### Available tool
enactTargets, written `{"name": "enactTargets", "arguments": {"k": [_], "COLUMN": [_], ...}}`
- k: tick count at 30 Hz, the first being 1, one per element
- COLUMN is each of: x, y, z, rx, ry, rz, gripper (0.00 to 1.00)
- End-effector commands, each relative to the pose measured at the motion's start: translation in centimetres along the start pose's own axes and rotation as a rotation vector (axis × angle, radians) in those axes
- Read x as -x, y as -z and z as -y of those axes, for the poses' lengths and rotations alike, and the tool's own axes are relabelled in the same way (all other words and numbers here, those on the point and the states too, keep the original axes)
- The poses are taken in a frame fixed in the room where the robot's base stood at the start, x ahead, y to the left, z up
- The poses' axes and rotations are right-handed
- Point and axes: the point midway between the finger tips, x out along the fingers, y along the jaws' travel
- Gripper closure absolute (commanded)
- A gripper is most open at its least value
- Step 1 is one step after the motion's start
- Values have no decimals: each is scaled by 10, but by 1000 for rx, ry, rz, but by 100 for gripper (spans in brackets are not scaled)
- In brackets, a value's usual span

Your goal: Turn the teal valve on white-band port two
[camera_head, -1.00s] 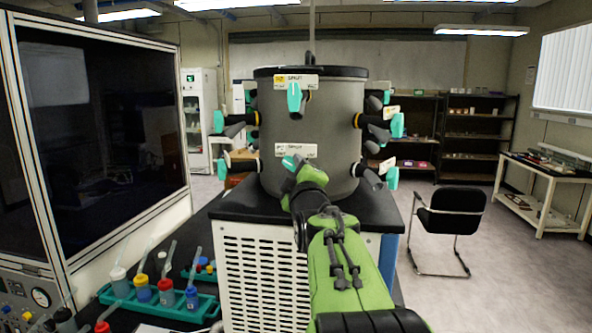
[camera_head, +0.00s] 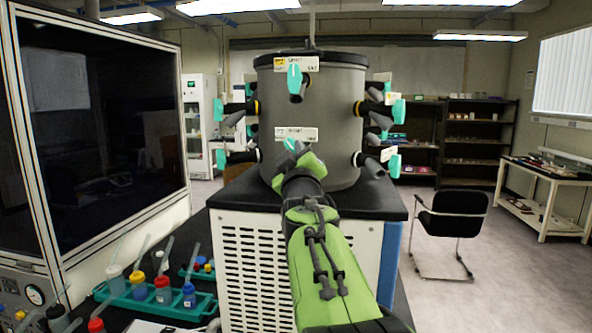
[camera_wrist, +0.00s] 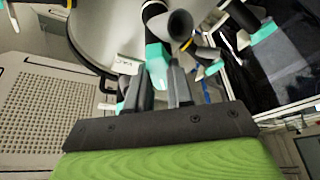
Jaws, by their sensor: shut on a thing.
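The grey drum (camera_head: 335,130) carries ports with teal valves around its side, some with yellow bands and some with white. My gripper (camera_head: 294,155) is at the lower front port, below a white label (camera_head: 296,134) too small to read. In the wrist view, my gripper (camera_wrist: 160,80) is shut on that port's teal valve (camera_wrist: 156,60), which sits between the fingers. The port's dark body is partly seen behind the valve. In the head view, the gripper hides most of this port, and only a bit of teal (camera_head: 289,144) shows.
An upper front teal valve (camera_head: 294,78) is just above. Side valves stick out left (camera_head: 218,110) and right (camera_head: 397,109). A glass-fronted cabinet (camera_head: 110,130) stands left, with a green rack (camera_head: 205,302) of bottles below. A chair (camera_head: 452,215) is at right, with open floor.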

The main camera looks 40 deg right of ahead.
Motion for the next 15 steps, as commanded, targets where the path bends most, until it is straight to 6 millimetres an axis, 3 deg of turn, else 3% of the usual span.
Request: {"name": "enactTargets", "arguments": {"k": [15], "x": [0], "y": [-1], "z": [8], "rx": [-423], "ry": [-173], "rz": [-1], "gripper": [100]}}
